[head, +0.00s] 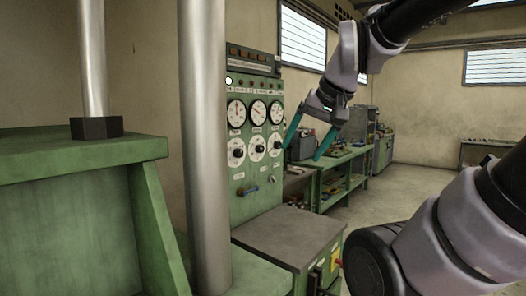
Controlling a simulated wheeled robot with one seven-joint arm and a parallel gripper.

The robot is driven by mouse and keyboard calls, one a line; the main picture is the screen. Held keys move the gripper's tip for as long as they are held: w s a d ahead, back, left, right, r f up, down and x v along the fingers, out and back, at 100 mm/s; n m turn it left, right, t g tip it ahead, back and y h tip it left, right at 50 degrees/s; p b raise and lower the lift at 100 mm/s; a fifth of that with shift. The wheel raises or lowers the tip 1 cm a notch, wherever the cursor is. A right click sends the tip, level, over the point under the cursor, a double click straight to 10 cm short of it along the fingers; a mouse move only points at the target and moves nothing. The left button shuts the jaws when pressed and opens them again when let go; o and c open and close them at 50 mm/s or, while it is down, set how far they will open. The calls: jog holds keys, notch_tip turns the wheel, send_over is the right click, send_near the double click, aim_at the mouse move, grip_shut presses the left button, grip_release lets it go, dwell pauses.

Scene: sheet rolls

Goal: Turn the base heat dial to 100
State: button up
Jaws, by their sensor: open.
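A green control panel (240,199) stands left of centre in the head view. It carries a row of three white gauges with needles, and below them a row of three dials with black knobs: a left dial (232,160), a middle dial (255,156) and a right dial (275,153). The labels are too small to read, so I cannot tell which is the base heat dial or its setting. My gripper (302,152) has two teal fingers spread apart and empty. It is just right of the right dial; I see no contact with any knob.
A thick metal column (205,150) and a green machine frame (75,220) stand left of the panel. A grey-topped cabinet (290,238) is below it. Green workbenches (345,160) with clutter stand behind my gripper. The floor at the right is open.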

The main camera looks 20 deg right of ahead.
jog(key=w+a+m+g+y, duration=0.1)
jog(key=w+a+y, duration=0.1)
jog(key=w, duration=0.6)
jog(key=w+a+m+g+y, duration=0.1)
jog(key=w+a+m, duration=0.15)
jog(key=w, duration=0.45)
jog(key=m+t+y, duration=0.5)
jog(key=m+t, duration=0.5)
jog(key=m, duration=0.3)
send_near(262, 150)
jog(key=x, duration=0.9)
jog(key=shift+w+d+r, duration=0.1)
jog(key=shift+w+r, duration=0.05)
grip_shut()
